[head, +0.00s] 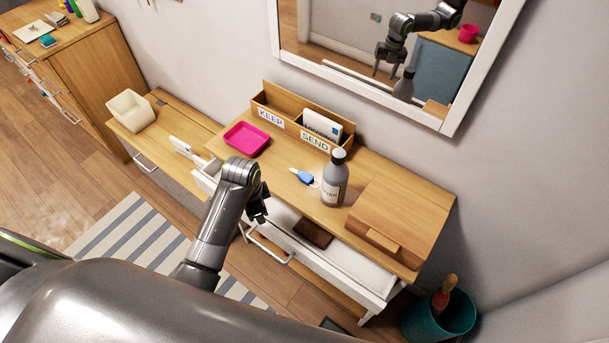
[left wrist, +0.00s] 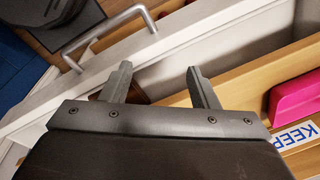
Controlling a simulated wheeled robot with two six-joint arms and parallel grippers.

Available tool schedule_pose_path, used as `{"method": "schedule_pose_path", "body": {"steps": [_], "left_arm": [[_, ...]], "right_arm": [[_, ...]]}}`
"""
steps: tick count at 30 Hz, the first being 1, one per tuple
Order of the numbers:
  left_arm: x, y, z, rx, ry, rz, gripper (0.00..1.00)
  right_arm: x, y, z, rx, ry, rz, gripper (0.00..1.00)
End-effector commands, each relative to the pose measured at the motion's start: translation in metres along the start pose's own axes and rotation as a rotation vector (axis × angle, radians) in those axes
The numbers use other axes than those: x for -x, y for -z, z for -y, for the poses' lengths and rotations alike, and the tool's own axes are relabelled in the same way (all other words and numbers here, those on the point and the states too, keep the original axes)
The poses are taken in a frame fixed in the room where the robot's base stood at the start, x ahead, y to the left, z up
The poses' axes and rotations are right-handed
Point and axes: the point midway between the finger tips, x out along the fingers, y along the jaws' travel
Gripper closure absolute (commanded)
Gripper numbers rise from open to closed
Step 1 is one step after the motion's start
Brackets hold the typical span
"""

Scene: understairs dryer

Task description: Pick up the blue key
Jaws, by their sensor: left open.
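The blue key (head: 303,177) lies flat on the wooden tabletop, between the pink tray and a grey bottle. My left gripper (head: 258,208) hangs to the left of and nearer than the key, over the front edge of the table by an open drawer. It is apart from the key. In the left wrist view my left gripper (left wrist: 158,82) has its two fingers spread with nothing between them. The key is not visible in that view. My right gripper is not in view.
The grey bottle (head: 334,180) stands close right of the key. A pink tray (head: 246,139), a KEEP/SEND organizer (head: 268,116) and a wooden box (head: 398,219) are on the table. The white drawer (head: 345,262) is open at the front. A mirror (head: 460,75) hangs behind.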

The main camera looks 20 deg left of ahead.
Motion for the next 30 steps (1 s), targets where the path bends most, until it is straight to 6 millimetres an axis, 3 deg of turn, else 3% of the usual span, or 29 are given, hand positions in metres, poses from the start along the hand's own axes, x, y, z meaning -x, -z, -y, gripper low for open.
{"method": "schedule_pose_path", "body": {"steps": [1, 5, 9, 13, 18, 23, 30], "left_arm": [[0.009, 0.018, 0.01, -0.071, -0.008, -0.005, 0.45], [0.033, 0.061, 0.032, -0.299, -0.043, -0.003, 0.45], [0.073, 0.111, 0.056, -0.587, -0.085, -0.001, 0.45], [0.108, 0.145, 0.068, -0.811, -0.12, 0.002, 0.45], [0.138, 0.169, 0.076, -0.983, -0.147, 0.003, 0.45], [0.137, 0.173, 0.076, -1.031, -0.158, 0.004, 0.45], [0.109, 0.171, 0.073, -1.03, -0.156, 0.004, 0.45]], "right_arm": [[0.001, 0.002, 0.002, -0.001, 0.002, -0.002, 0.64], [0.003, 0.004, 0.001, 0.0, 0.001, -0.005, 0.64], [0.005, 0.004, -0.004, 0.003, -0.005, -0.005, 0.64], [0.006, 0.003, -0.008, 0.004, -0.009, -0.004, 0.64], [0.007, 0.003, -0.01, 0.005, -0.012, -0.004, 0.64], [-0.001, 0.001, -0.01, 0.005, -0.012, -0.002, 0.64], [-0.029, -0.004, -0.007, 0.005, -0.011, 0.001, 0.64]]}}
